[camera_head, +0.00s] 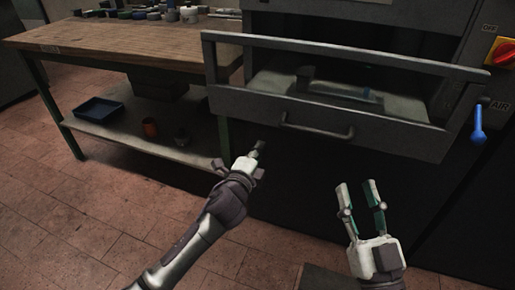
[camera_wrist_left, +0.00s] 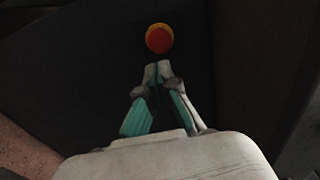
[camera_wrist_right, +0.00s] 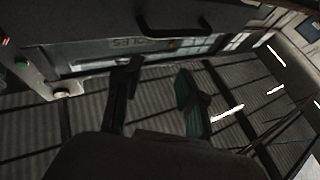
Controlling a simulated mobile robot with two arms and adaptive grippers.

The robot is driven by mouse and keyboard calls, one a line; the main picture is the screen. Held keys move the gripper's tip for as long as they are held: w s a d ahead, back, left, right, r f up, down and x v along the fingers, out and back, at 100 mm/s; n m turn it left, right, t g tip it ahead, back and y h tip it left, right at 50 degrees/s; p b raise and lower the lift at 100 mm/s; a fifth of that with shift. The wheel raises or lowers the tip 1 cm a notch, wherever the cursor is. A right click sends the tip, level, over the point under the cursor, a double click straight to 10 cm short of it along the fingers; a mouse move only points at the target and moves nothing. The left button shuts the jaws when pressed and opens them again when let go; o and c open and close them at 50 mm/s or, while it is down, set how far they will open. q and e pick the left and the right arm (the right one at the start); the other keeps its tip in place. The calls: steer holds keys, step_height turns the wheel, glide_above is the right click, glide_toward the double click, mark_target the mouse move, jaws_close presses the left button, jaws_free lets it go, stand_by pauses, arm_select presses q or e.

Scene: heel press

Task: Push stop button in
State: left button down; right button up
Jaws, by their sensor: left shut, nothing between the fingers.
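The stop button (camera_wrist_left: 159,39) is a round red button with a yellow rim on a dark panel, seen in the left wrist view. My left gripper (camera_wrist_left: 157,70) is shut and empty, its tips just below the button in that picture; I cannot tell whether they touch it. In the head view my left gripper (camera_head: 260,146) is in front of the dark lower front of the machine, and the button does not show there. My right gripper (camera_head: 356,184) is open and empty, with its fingers pointing up in the picture; its fingers also show in the right wrist view (camera_wrist_right: 158,92).
The machine's grey guard frame with a handle (camera_head: 315,130) stands out above my grippers. A blue lever (camera_head: 478,124) and a red-and-yellow switch (camera_head: 501,51) are at the right. A wooden workbench (camera_head: 120,42) with a blue tray (camera_head: 99,110) on its lower shelf is at the left.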

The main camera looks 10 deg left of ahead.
arm_select(q)
steer(key=shift+s+a, duration=0.2)
steer(key=shift+s, duration=0.45)
arm_select(e)
steer(key=shift+w+f+g+h, duration=0.3)
steer(key=shift+f+g, duration=0.1)
steer(key=shift+f, duration=0.35)
